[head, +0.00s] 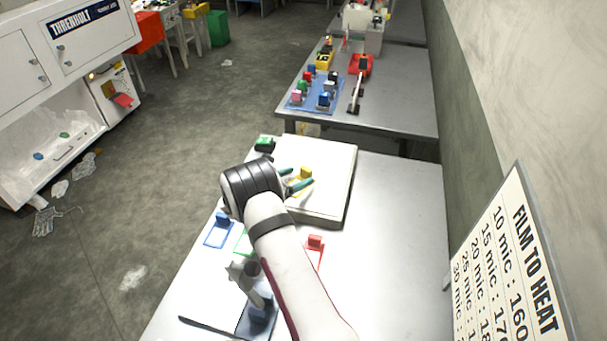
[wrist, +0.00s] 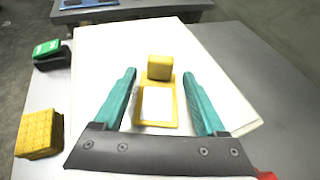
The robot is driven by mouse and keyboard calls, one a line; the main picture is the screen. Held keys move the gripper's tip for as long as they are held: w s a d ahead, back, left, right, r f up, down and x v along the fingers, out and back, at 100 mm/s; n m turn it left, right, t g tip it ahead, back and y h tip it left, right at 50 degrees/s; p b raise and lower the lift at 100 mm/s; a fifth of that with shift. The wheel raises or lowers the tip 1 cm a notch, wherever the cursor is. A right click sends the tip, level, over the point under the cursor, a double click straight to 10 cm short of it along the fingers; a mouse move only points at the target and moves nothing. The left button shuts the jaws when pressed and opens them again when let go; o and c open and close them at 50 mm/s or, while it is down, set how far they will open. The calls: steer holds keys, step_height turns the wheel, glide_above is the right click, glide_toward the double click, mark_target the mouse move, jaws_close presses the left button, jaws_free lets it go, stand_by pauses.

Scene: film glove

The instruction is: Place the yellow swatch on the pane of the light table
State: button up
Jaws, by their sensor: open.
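The yellow swatch (wrist: 173,100) is a thin yellow frame with a pale middle and a yellow block at its far end. It appears to lie flat on the white pane of the light table (wrist: 100,60). In the head view its yellow block (head: 305,173) shows over the light table (head: 335,200). My gripper (wrist: 168,80) is open, with one teal finger on each side of the swatch and visible gaps between. In the head view my gripper (head: 294,179) is over the pane, and my arm hides part of the table's near left side.
A blue swatch (head: 218,232), a partly hidden green one (head: 242,244) and a red one (head: 315,244) lie on the near bench. A green-topped black object (wrist: 50,50) and a yellow block (wrist: 38,133) stand left of the light table. Bench to its right is clear.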

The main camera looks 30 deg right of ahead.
steer(key=v, duration=0.8)
steer(key=s+a+r+m+g+y, duration=0.1)
steer(key=s+r+m+g+y, duration=0.15)
steer(key=s+r+m, duration=0.5)
steer(key=s+a+r+m+g+y, duration=0.15)
steer(key=s+r+m+g, duration=0.25)
steer(key=s+m, duration=0.65)
steer(key=s+a+m+y, duration=0.5)
steer(key=s+a, duration=0.2)
steer(key=s, duration=0.3)
steer(key=s+a+r+m+t+y, duration=0.1)
steer(key=s+a+m+y, duration=0.4)
steer(key=s+a, duration=0.3)
steer(key=shift+s, duration=1.15)
steer(key=shift+r, duration=0.1)
